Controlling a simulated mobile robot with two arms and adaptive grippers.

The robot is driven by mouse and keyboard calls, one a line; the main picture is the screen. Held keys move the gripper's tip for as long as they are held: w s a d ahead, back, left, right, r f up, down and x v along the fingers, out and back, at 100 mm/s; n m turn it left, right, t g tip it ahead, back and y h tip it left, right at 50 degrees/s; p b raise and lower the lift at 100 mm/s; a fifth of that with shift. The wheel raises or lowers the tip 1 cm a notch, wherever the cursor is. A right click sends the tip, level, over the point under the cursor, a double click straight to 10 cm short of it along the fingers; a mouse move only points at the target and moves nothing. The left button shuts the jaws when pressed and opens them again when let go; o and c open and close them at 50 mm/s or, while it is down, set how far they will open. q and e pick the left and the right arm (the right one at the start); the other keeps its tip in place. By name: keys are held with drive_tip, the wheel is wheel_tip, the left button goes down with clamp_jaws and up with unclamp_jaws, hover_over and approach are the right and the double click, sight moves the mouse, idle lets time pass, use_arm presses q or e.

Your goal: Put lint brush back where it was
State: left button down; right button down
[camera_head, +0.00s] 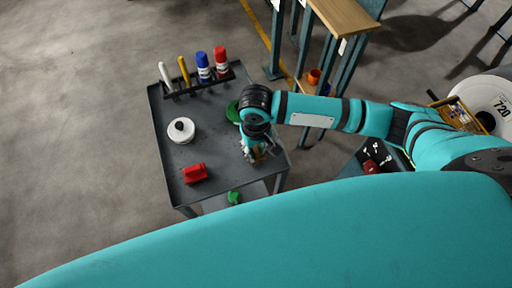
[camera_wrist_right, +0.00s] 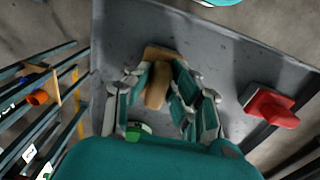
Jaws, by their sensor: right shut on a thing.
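A tan wooden T-shaped brush, which I take to be the lint brush, shows in the right wrist view (camera_wrist_right: 156,88). Its wide end points to the top of that view, and its narrow part lies between the fingers. My right gripper (camera_head: 257,152) is shut on it, over the near right part of the grey cart top (camera_head: 222,155). The gripper's fingers (camera_wrist_right: 162,82) stand on both sides of the narrow part. In the head view only a small tan bit of the brush shows below the fingers. Whether it touches the cart top is unclear. My left gripper is out of view.
A red block-like item (camera_head: 194,173) and a white round item (camera_head: 181,130) are on the cart's left side. A green round item (camera_head: 233,112) is partly behind my arm. A black rack (camera_head: 200,86) along the far edge holds several tools. The cart's middle is clear.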

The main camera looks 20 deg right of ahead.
sight(256, 149)
drive_tip(key=c, duration=1.2)
unclamp_jaws()
drive_tip(key=shift+f, duration=0.1)
wheel_tip(256, 149, up, 12)
drive_tip(key=shift+r, duration=0.15)
